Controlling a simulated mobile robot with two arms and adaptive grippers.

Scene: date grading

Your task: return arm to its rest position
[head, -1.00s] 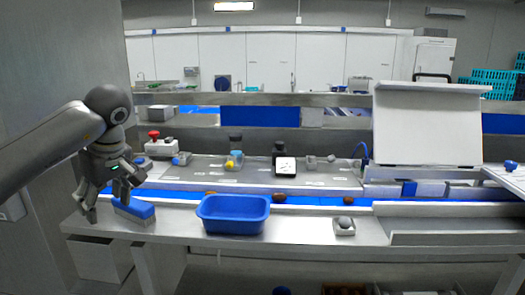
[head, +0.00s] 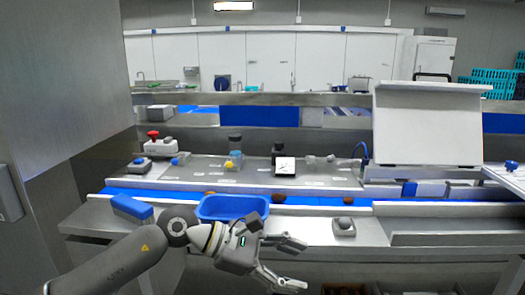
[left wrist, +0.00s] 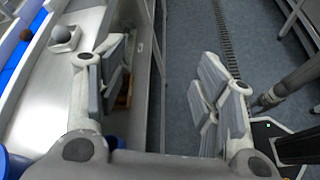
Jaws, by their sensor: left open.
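My left gripper (head: 291,263) is in front of the steel table, low in the head view, with its arm coming in from the lower left. Its fingers point right and are spread apart with nothing between them. In the left wrist view the open fingers (left wrist: 160,90) show the table's edge and the grey floor between them. My right gripper does not show clearly in any view.
A blue tray (head: 232,207) stands on the table (head: 300,232) behind my left gripper, partly hidden by it. A blue-topped block (head: 132,207) lies to its left. A small grey dome on a white base (head: 344,227) stands right. Brown dates (head: 278,198) lie on the blue belt (head: 320,201).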

